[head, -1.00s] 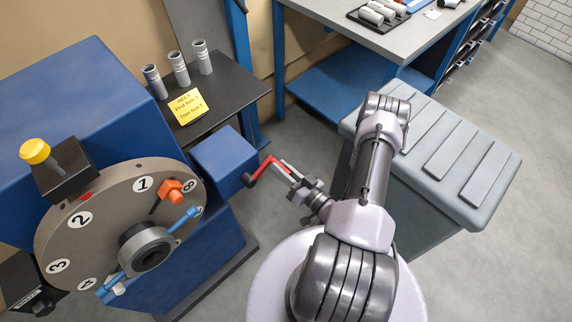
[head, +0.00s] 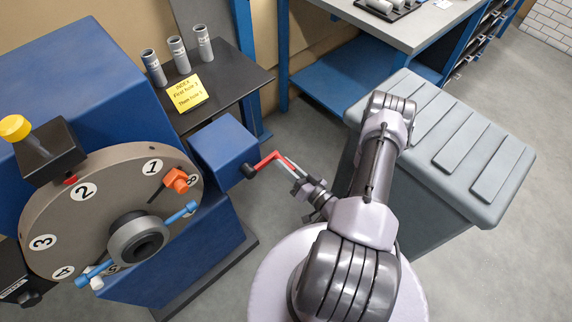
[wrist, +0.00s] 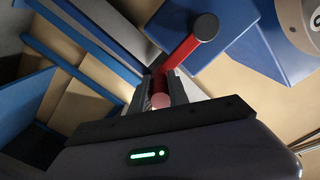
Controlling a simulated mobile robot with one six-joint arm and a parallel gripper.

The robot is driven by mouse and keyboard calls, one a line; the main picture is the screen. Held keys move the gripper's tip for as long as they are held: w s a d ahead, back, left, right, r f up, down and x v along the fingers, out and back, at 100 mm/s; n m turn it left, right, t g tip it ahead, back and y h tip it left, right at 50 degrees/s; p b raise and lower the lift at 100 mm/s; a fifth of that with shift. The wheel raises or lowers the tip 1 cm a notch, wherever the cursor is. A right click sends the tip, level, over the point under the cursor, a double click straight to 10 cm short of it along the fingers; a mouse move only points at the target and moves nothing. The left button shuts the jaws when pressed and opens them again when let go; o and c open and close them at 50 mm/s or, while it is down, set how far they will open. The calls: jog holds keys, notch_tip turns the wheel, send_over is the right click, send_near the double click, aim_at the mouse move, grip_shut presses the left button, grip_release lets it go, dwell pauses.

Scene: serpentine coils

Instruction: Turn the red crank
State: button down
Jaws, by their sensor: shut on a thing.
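The red crank (head: 266,161) sits on a black hub on the blue box (head: 224,150) beside the large numbered disc (head: 108,219). Its arm points up and to the right from the hub. My gripper (head: 295,172) is shut on the crank's handle at the arm's outer end. In the wrist view the red crank (wrist: 181,52) runs from the dark hub at the top down between the fingers of my gripper (wrist: 161,88). The round end of the handle shows between them. The fingers hide most of the handle.
A yellow note (head: 188,94) and several grey cylinders stand on the dark side table (head: 222,90). A grey ridged bin (head: 455,150) is close to the right of my arm. A workbench (head: 420,35) is behind. Open floor lies at the lower right.

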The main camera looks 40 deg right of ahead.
dwell(0.3)
jog(key=c, duration=1.3)
grip_release()
